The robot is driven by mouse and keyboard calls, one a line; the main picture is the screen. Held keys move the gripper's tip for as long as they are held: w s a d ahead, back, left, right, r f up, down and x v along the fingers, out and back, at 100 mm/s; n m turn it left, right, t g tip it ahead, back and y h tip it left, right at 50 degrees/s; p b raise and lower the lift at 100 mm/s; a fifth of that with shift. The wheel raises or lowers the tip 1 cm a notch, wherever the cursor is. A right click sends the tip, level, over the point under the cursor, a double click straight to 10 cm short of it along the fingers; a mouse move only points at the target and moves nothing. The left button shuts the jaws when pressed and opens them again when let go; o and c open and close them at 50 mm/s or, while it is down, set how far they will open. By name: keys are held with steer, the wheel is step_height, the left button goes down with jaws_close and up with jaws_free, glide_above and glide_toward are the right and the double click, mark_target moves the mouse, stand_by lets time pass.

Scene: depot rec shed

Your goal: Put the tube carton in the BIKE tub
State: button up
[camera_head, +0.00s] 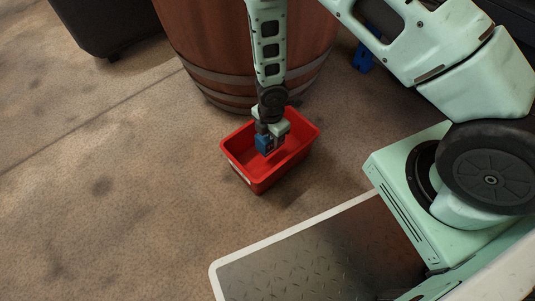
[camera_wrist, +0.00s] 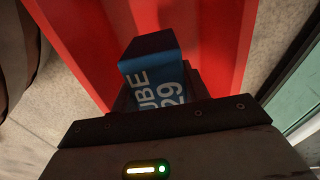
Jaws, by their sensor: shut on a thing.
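The tube carton (camera_head: 263,144) is a small blue box with a dark end. In the wrist view the carton (camera_wrist: 155,75) shows white lettering reading "UBE" and "29". My gripper (camera_head: 271,140) is shut on it, pointing down. Red tub walls (camera_wrist: 85,40) surround the carton in the wrist view. I cannot tell whether the carton touches the tub's floor. A pale label is on the tub's front-left side, too small to read.
A wooden barrel (camera_head: 215,45) with metal bands stands just behind the tub. A dark case (camera_head: 105,22) is at the top left. A blue object (camera_head: 363,60) lies near the barrel's right. The floor left of the tub is clear.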

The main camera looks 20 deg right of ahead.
step_height(320, 180, down, 7)
steer(key=b, duration=0.4)
steer(key=shift+r, duration=0.2)
steer(key=o, duration=1.1)
steer(key=shift+c, duration=0.2)
